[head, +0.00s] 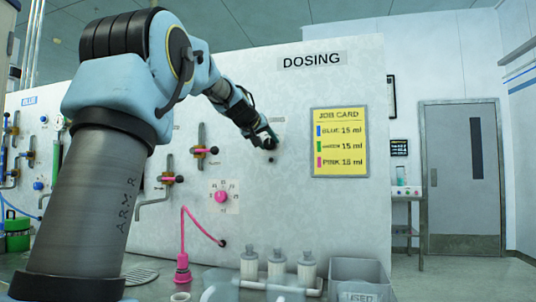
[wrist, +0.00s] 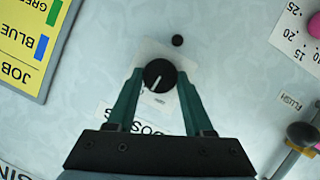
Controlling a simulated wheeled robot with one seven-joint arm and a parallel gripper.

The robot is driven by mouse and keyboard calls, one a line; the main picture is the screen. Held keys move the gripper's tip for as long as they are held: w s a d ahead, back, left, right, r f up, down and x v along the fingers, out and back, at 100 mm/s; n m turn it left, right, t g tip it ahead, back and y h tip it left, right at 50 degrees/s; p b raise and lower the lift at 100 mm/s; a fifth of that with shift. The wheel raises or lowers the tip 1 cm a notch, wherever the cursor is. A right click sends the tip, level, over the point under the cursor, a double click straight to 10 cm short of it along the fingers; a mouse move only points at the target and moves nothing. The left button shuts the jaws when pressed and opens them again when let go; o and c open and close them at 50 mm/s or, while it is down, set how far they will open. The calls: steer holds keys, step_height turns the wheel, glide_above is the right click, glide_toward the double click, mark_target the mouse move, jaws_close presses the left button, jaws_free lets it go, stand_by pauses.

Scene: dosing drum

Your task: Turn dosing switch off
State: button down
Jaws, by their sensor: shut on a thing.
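The dosing switch (wrist: 159,75) is a round black knob with a white pointer line, on a pale plate on the wall panel. In the wrist view its pointer slants toward the lower left. Small print below it is too small to read. A partly hidden label (wrist: 125,114) shows letters of "DOSING". My gripper (wrist: 160,73) has one green finger on each side of the knob and is shut on it. In the head view my gripper (head: 266,141) is at the panel, left of the job card, and mostly hides the switch.
A small dark round spot (wrist: 177,40) is close to the switch. The yellow job card (head: 339,142) hangs to the right. A pink dial (head: 222,197) and pipe valves (head: 201,150) are to the left. White bottles (head: 277,266) and a grey bin (head: 358,279) stand below.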

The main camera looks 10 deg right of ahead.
steer(key=n+h+b, duration=0.1)
steer(key=b, duration=0.1)
steer(key=n+h+b, duration=0.1)
steer(key=n+b, duration=0.1)
steer(key=b, duration=0.1)
steer(key=shift+w+a+f+n, duration=0.1)
steer(key=shift+a+f+n, duration=0.05)
steer(key=shift+f+n, duration=0.2)
steer(key=shift+r+n+h+b, duration=0.1)
steer(key=shift+n+h+b, duration=0.5)
steer(key=shift+n+b, duration=0.1)
steer(key=shift+c, duration=1.4)
jaws_free()
steer(key=b+v, duration=0.2)
steer(key=v, duration=0.9)
steer(key=shift+b, duration=0.4)
steer(key=shift+w+r, duration=0.1)
steer(key=shift+w, duration=0.05)
